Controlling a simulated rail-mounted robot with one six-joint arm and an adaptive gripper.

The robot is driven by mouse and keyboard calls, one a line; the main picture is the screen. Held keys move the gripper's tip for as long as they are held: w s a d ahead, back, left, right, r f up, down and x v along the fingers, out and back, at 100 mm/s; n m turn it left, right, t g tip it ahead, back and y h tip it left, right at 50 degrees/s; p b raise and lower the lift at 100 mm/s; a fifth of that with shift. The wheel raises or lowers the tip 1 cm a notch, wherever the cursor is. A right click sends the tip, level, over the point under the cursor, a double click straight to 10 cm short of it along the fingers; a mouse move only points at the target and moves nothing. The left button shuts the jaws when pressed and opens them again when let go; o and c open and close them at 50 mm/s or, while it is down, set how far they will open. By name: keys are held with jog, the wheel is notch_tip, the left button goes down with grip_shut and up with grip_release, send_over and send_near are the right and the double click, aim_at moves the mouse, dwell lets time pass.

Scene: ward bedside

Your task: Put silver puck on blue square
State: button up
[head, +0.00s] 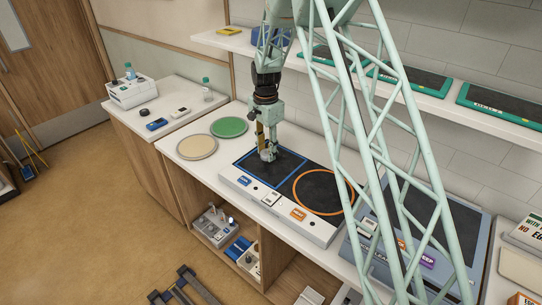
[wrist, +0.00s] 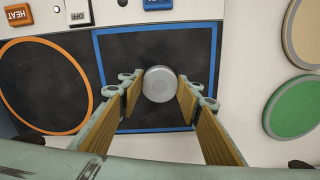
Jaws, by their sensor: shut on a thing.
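The silver puck (wrist: 160,84) is round and grey and sits between my fingertips in the wrist view. My gripper (wrist: 158,90) is shut on it, with one finger at each side. Behind the puck is the blue square (wrist: 101,66), a blue outline on a dark panel, and the puck appears inside the outline. The puck is mostly hidden there by the fingers. I cannot tell whether the puck touches the panel or is slightly above it.
An orange circle (head: 353,192) marks the same panel, to the right in the head view. A green disc (head: 229,127) and a beige disc (head: 197,147) lie on the counter to the left. A shelf (head: 225,40) runs along the wall behind my arm.

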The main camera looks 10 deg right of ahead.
jog(key=shift+w+d, duration=0.15)
jog(key=shift+d, duration=0.3)
jog(key=shift+w+d, duration=0.1)
jog(key=shift+d, duration=0.05)
jog(key=shift+w+d, duration=0.1)
jog(key=shift+d, duration=0.15)
jog(key=shift+w+d+f, duration=0.1)
jog(key=shift+d+f, duration=0.15)
jog(key=shift+f+p, duration=0.3)
jog(key=shift+f, duration=1.3)
jog(key=shift+f, duration=0.15)
jog(key=o, duration=1)
